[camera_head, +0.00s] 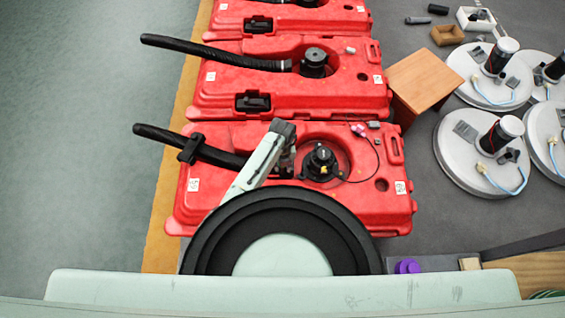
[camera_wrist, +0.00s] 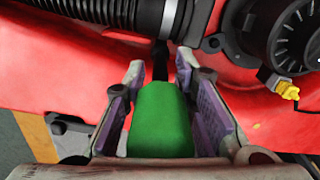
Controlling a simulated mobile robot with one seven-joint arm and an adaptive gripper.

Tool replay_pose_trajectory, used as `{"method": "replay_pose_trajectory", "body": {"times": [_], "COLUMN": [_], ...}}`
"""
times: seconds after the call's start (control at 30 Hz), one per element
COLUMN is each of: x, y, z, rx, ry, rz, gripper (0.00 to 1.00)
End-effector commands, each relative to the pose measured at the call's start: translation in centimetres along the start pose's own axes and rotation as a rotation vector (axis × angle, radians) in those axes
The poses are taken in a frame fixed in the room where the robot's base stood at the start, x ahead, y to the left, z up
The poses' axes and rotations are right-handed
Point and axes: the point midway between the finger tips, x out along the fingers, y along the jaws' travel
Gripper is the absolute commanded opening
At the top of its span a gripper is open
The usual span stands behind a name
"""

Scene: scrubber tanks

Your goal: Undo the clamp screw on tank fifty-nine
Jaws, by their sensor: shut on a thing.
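My gripper (camera_head: 284,165) is over the nearest red tank (camera_head: 345,205), at the hose end beside the black round fitting (camera_head: 321,163). The tank labels are too small to read. In the wrist view, my gripper (camera_wrist: 162,70) is shut on a green handle (camera_wrist: 161,122) between its purple pads. A dark shaft (camera_wrist: 160,60) runs from the handle toward the ribbed black hose (camera_wrist: 98,12). A silver band (camera_wrist: 171,18), likely the clamp, circles the hose end. The clamp screw cannot be made out, and whether the shaft's tip touches it cannot be told.
A yellow fitting (camera_wrist: 287,90) sits beside the black cap (camera_wrist: 296,35). More red tanks (camera_head: 290,75) lie behind. A wooden block (camera_head: 422,80) and white round lids (camera_head: 463,150) are on the right. The floor at left is clear.

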Motion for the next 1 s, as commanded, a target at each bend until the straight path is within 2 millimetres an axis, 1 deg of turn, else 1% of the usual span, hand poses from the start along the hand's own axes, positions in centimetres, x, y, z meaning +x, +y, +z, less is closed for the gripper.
{"method": "replay_pose_trajectory", "body": {"times": [0.1,0.2,0.3,0.4,0.67,0.73,0.83,1.0], "x": [0.02,0.03,-0.01,-0.01,-0.04,-0.03,0.02,0.01], "y": [-0.09,-0.07,0.02,0.08,0.13,0.06,-0.07,-0.04], "z": [-0.06,-0.1,-0.04,-0.02,0.02,-0.02,-0.18,-0.25], "rx": [-0.223,-0.402,-0.528,-0.583,-0.589,-0.629,-0.78,-1.114], "ry": [0.0,0.001,0.0,-0.002,-0.003,-0.002,0.001,0.0], "rz": [-0.004,-0.004,-0.003,-0.001,0.0,-0.002,-0.003,-0.003], "gripper": [0.0,0.0,0.0,0.0,0.0,0.0,0.0,0.0]}}
